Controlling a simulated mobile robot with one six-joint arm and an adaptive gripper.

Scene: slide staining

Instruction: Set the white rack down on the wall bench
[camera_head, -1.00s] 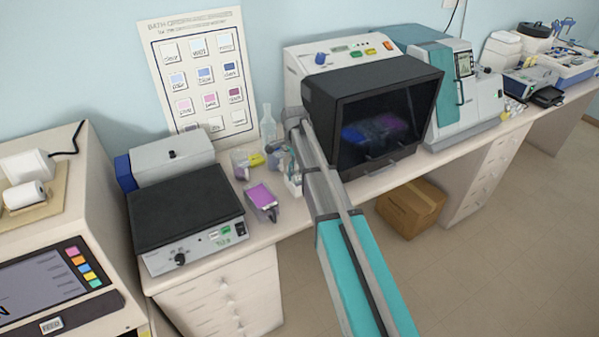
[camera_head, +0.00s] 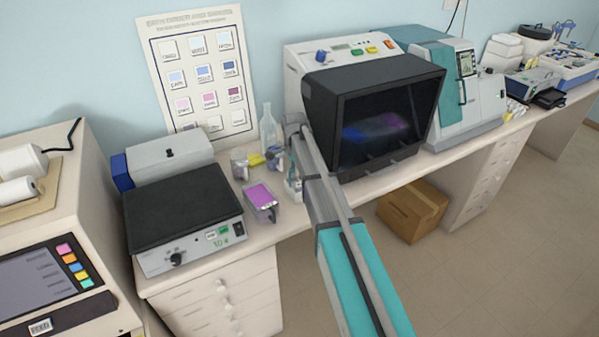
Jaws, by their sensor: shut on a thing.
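The wall bench (camera_head: 285,224) runs along the blue wall, with a pale top and drawers below. My arm (camera_head: 330,215) reaches up over it from the bottom of the view, its far end beside the black-hooded machine. My gripper is not clearly visible; the arm's far end and small glassware crowd that spot. I cannot make out the white rack. A small whitish item (camera_head: 293,187) shows just left of my arm, but I cannot tell what it is.
A black-topped hotplate (camera_head: 183,208) stands left. The black-hooded machine (camera_head: 375,110) stands right. A cardboard box (camera_head: 412,208) is on the floor.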

